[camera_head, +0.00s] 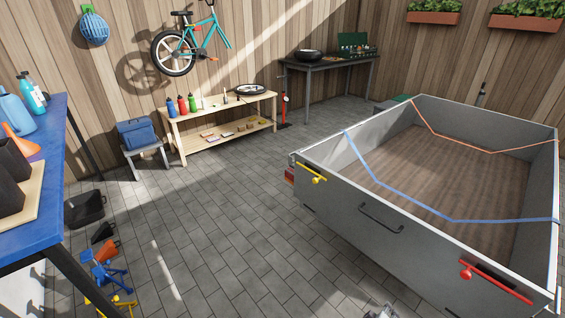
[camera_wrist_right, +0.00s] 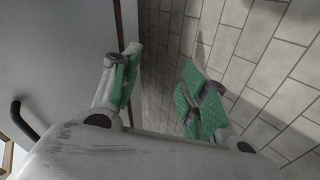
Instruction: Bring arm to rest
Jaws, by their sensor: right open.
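My right gripper (camera_wrist_right: 158,72) shows in the right wrist view with its two green-padded fingers apart. Nothing is between them. Grey floor paving lies below the fingers, and a grey panel is close on the left side of that view. In the head view only a small grey piece shows at the bottom edge, right of centre; it may be part of my right arm. My left gripper is not in view.
A grey trailer (camera_head: 345,208) with yellow and red latches fills the right. A blue-topped workbench (camera_head: 50,128) stands at the left, with several items on the floor beside it. A low wooden shelf (camera_head: 225,108) is at the back. The paved floor between is clear.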

